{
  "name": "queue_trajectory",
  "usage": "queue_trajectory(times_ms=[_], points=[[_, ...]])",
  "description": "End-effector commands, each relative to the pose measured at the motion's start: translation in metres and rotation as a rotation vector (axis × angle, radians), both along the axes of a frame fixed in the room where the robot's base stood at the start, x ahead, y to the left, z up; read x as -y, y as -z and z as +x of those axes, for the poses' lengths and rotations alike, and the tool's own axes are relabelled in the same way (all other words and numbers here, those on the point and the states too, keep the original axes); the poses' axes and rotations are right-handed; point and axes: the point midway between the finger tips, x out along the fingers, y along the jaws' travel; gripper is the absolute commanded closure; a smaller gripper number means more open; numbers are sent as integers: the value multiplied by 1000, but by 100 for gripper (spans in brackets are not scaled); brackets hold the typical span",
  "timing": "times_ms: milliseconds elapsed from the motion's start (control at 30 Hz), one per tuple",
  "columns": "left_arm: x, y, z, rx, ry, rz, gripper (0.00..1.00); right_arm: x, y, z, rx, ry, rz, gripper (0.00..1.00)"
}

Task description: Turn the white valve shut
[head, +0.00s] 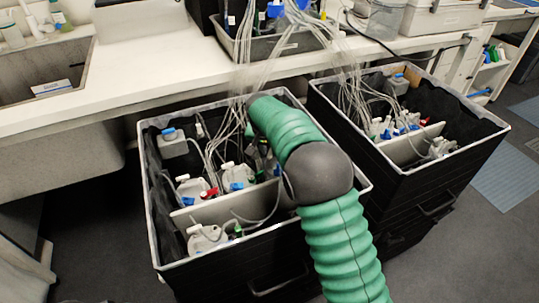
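An open black crate (147,200) with a pale rim stands in front of the bench. It holds several pale bottles with blue, red, green and white fittings, and many thin tubes run into it. A small white fitting (199,130) shows near its back left; I cannot tell if it is the white valve. My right arm comes in from the bottom, and its green forearm reaches over this crate. My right gripper (262,148) is down inside the crate, mostly hidden behind the forearm; its fingers are not clear. My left gripper is not in view.
A second black crate (497,140) with similar bottles stands close on the right. A divider (215,211) crosses the left crate. Tubes hang from a tray (262,47) on the white bench (150,75). A sink (40,75) is at left.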

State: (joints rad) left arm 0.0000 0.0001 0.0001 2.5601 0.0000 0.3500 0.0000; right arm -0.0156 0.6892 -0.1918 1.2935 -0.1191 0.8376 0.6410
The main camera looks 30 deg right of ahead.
Motion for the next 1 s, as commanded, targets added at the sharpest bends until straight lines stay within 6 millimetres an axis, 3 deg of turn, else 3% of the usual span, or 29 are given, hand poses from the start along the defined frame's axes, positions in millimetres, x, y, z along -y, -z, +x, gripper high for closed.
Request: queue_trajectory(times_ms=[333,500,1000], points=[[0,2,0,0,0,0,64,2,6,2,0,0,0,80],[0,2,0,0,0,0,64,2,6,2,0,0,0,100],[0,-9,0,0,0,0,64,2,3,2,-2,35,-1,100]])
